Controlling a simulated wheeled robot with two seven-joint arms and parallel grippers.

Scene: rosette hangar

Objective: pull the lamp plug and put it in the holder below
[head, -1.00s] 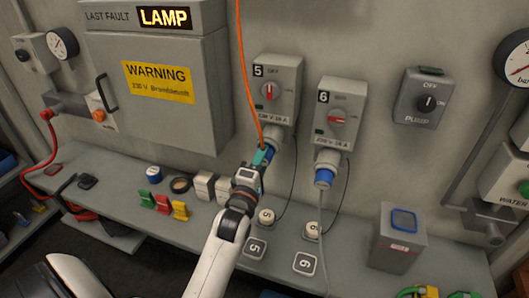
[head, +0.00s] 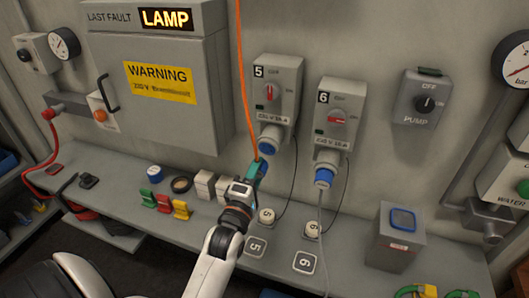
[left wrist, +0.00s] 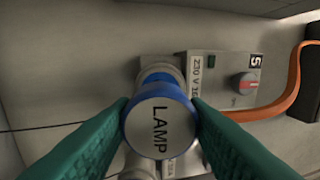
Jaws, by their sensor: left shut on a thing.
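The lamp plug (left wrist: 158,127) is round, with a blue rim and the word LAMP on its end. My left gripper (head: 260,165) is shut on it, with a teal finger on each side in the left wrist view. The plug is just below the blue-ringed socket (head: 270,144) of box 5 (head: 276,85), apart from it. An orange cord (head: 243,80) runs up from the plug. Below on the shelf are round light pieces marked 5 (head: 267,215) and 6 (head: 311,230); which is the holder I cannot tell. My right gripper is out of view.
Box 6 (head: 334,115) stands to the right with a blue plug (head: 324,176) in it and a grey cable hanging down. Small coloured blocks (head: 163,202) lie left on the shelf (head: 110,170). A grey bin (head: 397,240) stands at the right.

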